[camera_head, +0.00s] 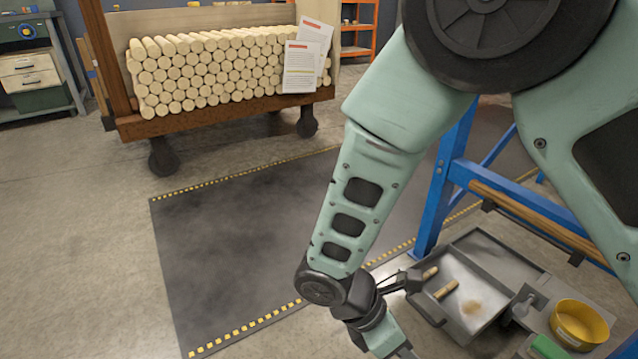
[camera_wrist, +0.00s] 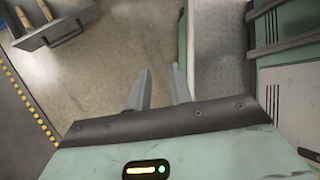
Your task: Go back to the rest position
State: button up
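My arm reaches down the right side of the head view, and my gripper (camera_head: 404,352) is at the bottom edge, partly cut off. In the wrist view the two fingers of my gripper (camera_wrist: 163,74) stand apart with bare floor between them and nothing held. A grey metal tray (camera_head: 498,318) lies to the right of my wrist, with two short wooden pieces (camera_head: 446,289) in it. In the wrist view the tray (camera_wrist: 68,34) shows at the top left, apart from the fingers.
A blue stand (camera_head: 447,170) rises behind the tray, on the right. A yellow bowl (camera_head: 580,322) is at the bottom right. A wheeled cart (camera_head: 165,122) of stacked wooden rods stands at the back. A dark mat (camera_head: 235,250) with yellow-marked edges covers open floor left of my arm.

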jog(key=s+r+m+t+y+p, duration=0.1)
jog(key=s+r+m+y+p, duration=0.45)
jog(key=r, duration=0.75)
jog(key=s+r+m+t+y+p, duration=0.1)
jog(key=s+r+m+y+p, duration=0.15)
jog(key=r+m, duration=0.75)
notch_tip(320, 180, up, 40)
jog(key=n+p, duration=0.1)
jog(key=p, duration=3.5)
jog(key=shift+w+d+f+n+p, duration=0.15)
jog(key=shift+w+d+n+p, duration=0.1)
jog(key=shift+w+n+p, duration=0.15)
jog(key=shift+f, duration=0.15)
